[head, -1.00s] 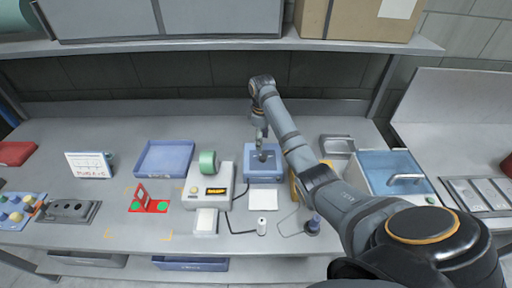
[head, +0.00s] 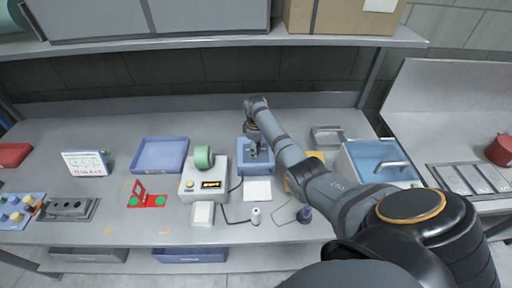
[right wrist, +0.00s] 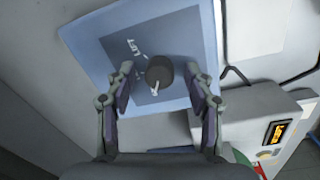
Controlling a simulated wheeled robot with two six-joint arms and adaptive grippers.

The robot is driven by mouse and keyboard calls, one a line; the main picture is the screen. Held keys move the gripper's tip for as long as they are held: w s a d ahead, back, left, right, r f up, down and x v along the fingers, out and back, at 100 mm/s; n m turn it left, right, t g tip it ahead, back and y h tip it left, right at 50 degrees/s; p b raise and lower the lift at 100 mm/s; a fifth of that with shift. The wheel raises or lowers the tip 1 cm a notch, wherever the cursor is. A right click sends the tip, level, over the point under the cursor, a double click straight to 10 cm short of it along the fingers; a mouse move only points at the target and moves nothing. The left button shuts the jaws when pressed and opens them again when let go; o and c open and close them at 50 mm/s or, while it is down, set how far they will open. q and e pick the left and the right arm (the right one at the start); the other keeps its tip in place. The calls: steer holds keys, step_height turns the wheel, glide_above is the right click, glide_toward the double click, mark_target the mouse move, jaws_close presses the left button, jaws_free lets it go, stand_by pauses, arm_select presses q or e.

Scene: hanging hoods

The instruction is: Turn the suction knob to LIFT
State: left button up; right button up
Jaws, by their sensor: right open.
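The suction knob (right wrist: 159,71) is a dark round knob on a dark plate in a blue panel (right wrist: 88,38). In the right wrist view its white pointer mark faces down and slightly left. The white word LIFT (right wrist: 128,48) is printed to the knob's upper left, so the pointer is not at it. My right gripper (right wrist: 158,74) is open, with one finger on each side of the knob and gaps between. In the head view my right gripper (head: 254,150) is over the blue panel (head: 243,167) and hides most of the knob. My left gripper is not in view.
A beige device (head: 218,170) with a green roll (head: 203,157) stands just left of the panel. A white pad (head: 257,190) lies in front, with a cable nearby. A blue tray (head: 159,155) is further left. A blue-lidded box (head: 375,160) stands right. A shelf overhangs the back.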

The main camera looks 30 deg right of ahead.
steer(key=shift+c, duration=0.5)
jaws_close()
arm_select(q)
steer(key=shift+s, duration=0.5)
